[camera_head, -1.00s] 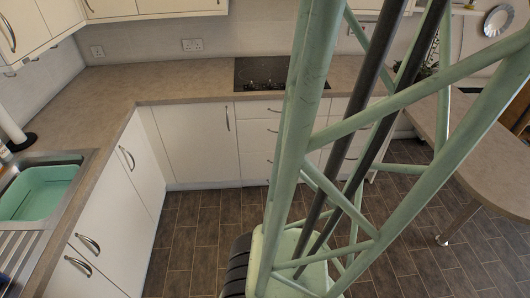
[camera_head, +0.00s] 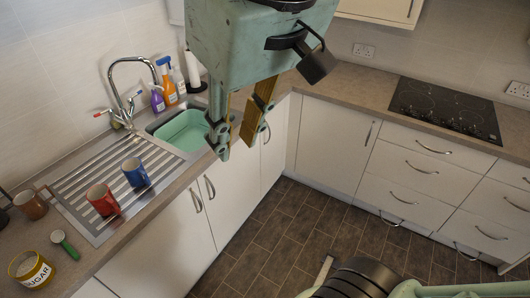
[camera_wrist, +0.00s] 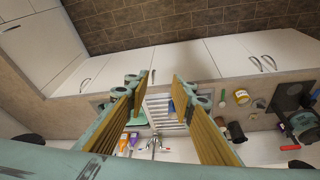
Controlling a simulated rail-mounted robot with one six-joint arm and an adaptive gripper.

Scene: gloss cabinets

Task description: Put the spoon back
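I cannot make out a spoon for certain in either current view. A small green-handled utensil with a pale end (camera_head: 65,243) lies on the left counter beside the sugar tin (camera_head: 32,269); it may be a brush, I cannot tell. My gripper (camera_head: 235,143) hangs in the air in front of the sink, fingers pointing down, apart and empty. In the wrist view my gripper (camera_wrist: 157,88) shows two separated fingers with nothing between them but the sink area beyond. A red-handled item (camera_wrist: 290,147) lies on the counter at the right of the wrist view.
A red mug (camera_head: 103,199) and a blue mug (camera_head: 136,172) stand on the metal drainer. A brown mug (camera_head: 31,205) stands left. A green tub (camera_head: 183,131) sits in the sink, with spray bottles (camera_head: 166,82) behind. The hob (camera_head: 445,108) and right counter are clear.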

